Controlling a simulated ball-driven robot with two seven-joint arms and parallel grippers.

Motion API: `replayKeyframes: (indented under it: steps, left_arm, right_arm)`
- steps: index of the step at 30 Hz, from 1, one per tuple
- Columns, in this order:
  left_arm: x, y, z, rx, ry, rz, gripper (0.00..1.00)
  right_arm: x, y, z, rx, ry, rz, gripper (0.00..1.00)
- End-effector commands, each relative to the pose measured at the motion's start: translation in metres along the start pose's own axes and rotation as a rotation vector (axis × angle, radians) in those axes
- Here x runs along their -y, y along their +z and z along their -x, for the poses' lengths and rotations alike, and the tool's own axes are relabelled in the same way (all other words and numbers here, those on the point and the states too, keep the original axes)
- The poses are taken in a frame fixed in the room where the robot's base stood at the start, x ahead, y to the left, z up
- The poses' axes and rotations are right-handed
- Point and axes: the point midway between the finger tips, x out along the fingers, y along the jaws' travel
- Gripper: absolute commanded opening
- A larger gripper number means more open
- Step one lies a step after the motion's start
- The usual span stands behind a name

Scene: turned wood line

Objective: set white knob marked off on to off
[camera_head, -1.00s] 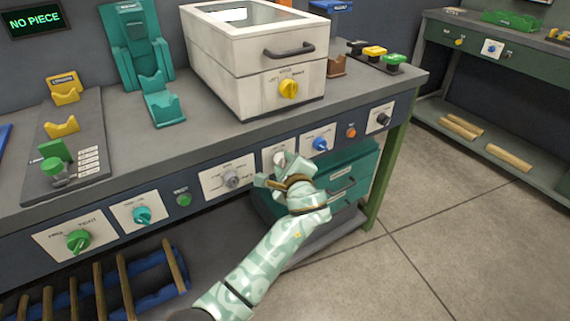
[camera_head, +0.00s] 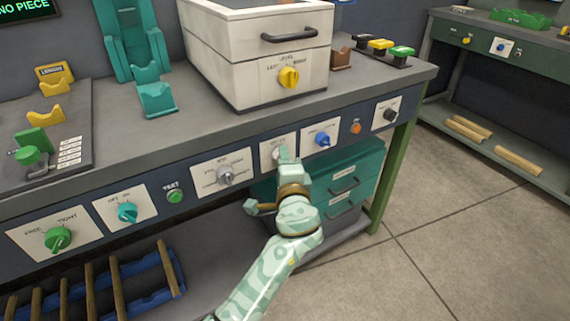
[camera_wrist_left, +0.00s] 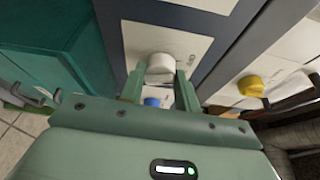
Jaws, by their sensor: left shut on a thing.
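The white knob (camera_head: 275,154) sits on its pale label plate (camera_head: 288,141) in the bench's front panel, partly hidden by my gripper. My left gripper (camera_head: 282,155) reaches it from below in the head view. In the left wrist view the white knob (camera_wrist_left: 160,66) stands between the two green fingertips of my left gripper (camera_wrist_left: 160,80), which are shut on it. The words on its plate are too small to read, and the knob's pointer direction cannot be told. My right gripper is not in view.
A blue knob (camera_head: 322,139) is close to the right of the white knob, and a grey knob (camera_head: 226,174) is to its left. Teal drawers (camera_head: 345,178) stand below. A white box with a yellow knob (camera_head: 288,77) stands on the bench top. The floor at right is clear.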

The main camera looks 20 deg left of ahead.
Motion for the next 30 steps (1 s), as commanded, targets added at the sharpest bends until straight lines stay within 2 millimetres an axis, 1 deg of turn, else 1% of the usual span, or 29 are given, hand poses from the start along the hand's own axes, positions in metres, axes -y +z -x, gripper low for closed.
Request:
replayKeyframes:
  steps: [1,4,14,15,17,26,30]
  left_arm:
    - [-0.004,0.000,0.000,-0.001,0.002,0.004,0.09]
    - [-0.003,0.000,0.001,-0.001,-0.002,0.012,0.09]
    - [-0.002,0.000,0.001,-0.001,-0.002,0.015,0.09]
    - [-0.002,0.000,0.001,-0.001,-0.002,0.015,0.37]
    - [-0.002,0.000,0.001,-0.001,-0.002,0.015,0.54]
    - [-0.001,0.000,0.000,0.000,-0.004,0.014,0.54]
    - [0.000,0.003,-0.002,-0.001,-0.005,0.014,0.54]
  right_arm:
    - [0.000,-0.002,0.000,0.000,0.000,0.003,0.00]
    - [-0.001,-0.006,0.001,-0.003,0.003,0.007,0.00]
    - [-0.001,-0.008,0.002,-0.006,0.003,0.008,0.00]
    - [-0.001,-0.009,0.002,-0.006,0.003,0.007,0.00]
    - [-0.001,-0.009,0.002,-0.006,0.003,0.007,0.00]
    - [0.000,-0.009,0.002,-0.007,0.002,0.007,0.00]
    - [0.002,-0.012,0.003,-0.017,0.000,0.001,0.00]
